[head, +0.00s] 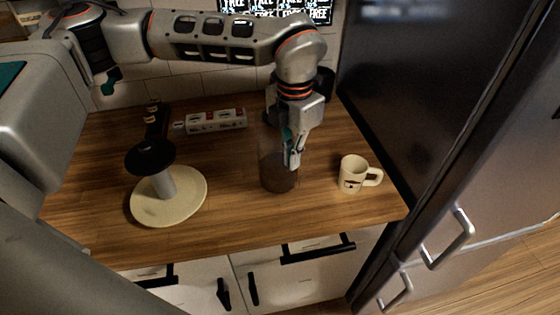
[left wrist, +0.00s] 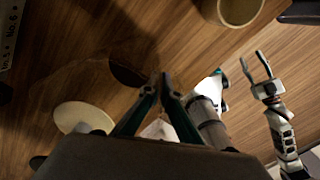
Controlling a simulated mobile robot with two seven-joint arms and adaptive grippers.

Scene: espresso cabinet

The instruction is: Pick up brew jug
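The brew jug (head: 278,174) is clear glass with dark coffee in its lower part. It appears upright on the wooden counter near the middle of the head view. In the left wrist view its dark coffee (left wrist: 128,73) shows left of the fingertips; its glass outline is faint. My left gripper (head: 292,162) reaches down at the jug's right side. In the left wrist view its fingertips (left wrist: 161,76) are almost together, closed on a thin part of the jug; the exact contact is hard to see. My right gripper (left wrist: 258,66) shows there with spread, empty fingers.
A cream mug (head: 352,174) stands right of the jug. A dark-topped stand on a round cream base (head: 150,213) is at the left. A white box (head: 217,121) lies behind. A tall dark fridge (head: 425,90) bounds the right side. Bare counter (head: 232,215) lies in front.

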